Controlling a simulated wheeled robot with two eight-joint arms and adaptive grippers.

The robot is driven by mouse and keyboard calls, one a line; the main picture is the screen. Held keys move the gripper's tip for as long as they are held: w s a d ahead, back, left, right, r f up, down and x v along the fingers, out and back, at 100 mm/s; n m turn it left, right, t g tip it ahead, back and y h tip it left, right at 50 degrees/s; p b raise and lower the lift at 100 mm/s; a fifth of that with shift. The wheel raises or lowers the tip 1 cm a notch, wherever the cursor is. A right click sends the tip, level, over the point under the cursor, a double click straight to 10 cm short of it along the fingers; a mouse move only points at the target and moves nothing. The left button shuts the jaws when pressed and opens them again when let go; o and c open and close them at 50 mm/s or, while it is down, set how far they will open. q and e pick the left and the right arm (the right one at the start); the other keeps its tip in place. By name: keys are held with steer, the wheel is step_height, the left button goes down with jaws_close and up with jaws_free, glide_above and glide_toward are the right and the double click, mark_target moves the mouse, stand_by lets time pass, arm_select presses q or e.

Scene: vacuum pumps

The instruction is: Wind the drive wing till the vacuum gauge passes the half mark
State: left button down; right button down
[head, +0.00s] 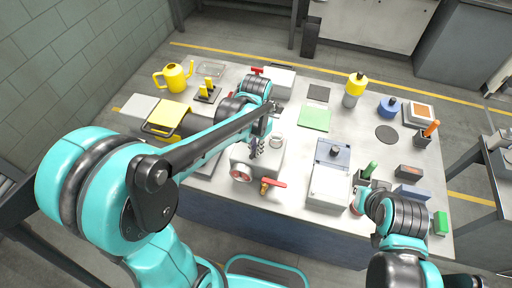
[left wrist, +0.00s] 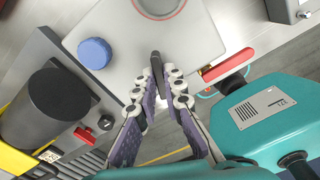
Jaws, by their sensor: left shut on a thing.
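The pump is a pale grey box (head: 268,160) near the front middle of the table. A red-rimmed round face (head: 241,172) is on its front, and a pale ring (head: 277,141) shows on top. In the left wrist view a red-rimmed round dial (left wrist: 158,6) is cut by the top edge; no needle is readable. My left gripper (head: 256,147) is over the box. In the left wrist view its fingers (left wrist: 160,80) are closed around a dark narrow bar, the drive wing (left wrist: 155,62). My right gripper (head: 364,200) is at the front right, its fingers hard to make out.
A blue cap (left wrist: 94,53) sits beside the wing. A red valve lever (head: 272,182) sticks out at the box's front. A white unit (head: 331,182) stands to the right, a yellow watering can (head: 174,77) far left. A green mat (head: 314,118) lies behind.

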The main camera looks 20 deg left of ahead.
arm_select(q)
steer(key=c, duration=1.6)
jaws_free()
steer(key=shift+r, duration=0.15)
steer(key=shift+r+p, duration=0.8)
steer(key=shift+r, duration=0.05)
step_height(320, 180, up, 6)
steer(key=p, duration=0.4)
steer(key=shift+p, duration=0.4)
steer(key=shift+c, duration=0.2)
